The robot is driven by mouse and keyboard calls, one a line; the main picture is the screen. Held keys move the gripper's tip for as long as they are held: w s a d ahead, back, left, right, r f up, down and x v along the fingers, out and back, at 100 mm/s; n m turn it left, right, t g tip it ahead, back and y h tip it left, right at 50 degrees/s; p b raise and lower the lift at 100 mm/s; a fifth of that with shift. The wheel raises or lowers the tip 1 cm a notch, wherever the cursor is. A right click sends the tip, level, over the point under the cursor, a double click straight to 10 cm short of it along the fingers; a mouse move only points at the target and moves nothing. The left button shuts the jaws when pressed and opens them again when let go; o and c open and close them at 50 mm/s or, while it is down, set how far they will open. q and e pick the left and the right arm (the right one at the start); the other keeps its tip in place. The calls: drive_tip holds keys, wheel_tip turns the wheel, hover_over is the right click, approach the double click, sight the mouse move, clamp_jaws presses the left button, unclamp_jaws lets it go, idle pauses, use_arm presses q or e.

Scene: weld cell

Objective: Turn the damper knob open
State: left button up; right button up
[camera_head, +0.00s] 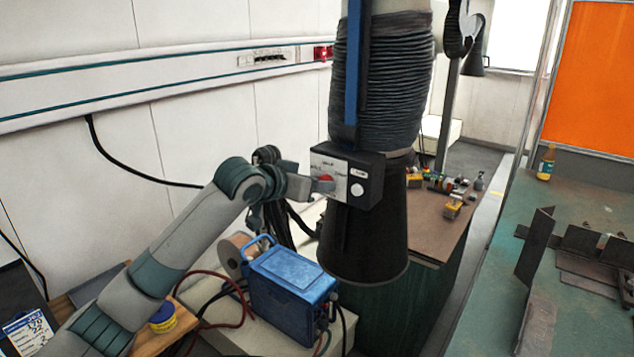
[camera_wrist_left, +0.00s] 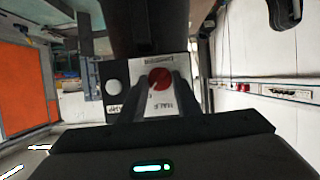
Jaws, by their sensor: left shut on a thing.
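The damper knob is red and round on a white-faced control box (camera_head: 357,176) fixed to the black fume extraction hood (camera_head: 365,240). In the left wrist view the red knob (camera_wrist_left: 160,79) sits between my left gripper's fingers (camera_wrist_left: 158,100), on a white plate with printed labels, one reading HALF. In the head view my left gripper (camera_head: 322,185) reaches the box from the left and is shut on the knob, partly covering it. A round white button (camera_head: 357,189) is on the box to the right of the knob. My right gripper is not in view.
A blue welding machine (camera_head: 292,285) and a wire spool (camera_head: 235,256) stand below the arm. A ribbed hose (camera_head: 382,85) rises above the hood. A brown bench (camera_head: 430,225) with small parts is behind, and a green table (camera_head: 500,310) with metal plates is at right.

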use_arm(q)
drive_tip(key=shift+f, duration=0.1)
idle(0.5)
drive_tip(key=o, duration=1.1)
drive_tip(key=shift+c, duration=0.2)
drive_tip(key=shift+s+a, duration=0.1)
drive_tip(key=b+v, duration=0.6)
drive_tip(key=v, duration=1.1)
drive_tip(key=shift+s, duration=0.2)
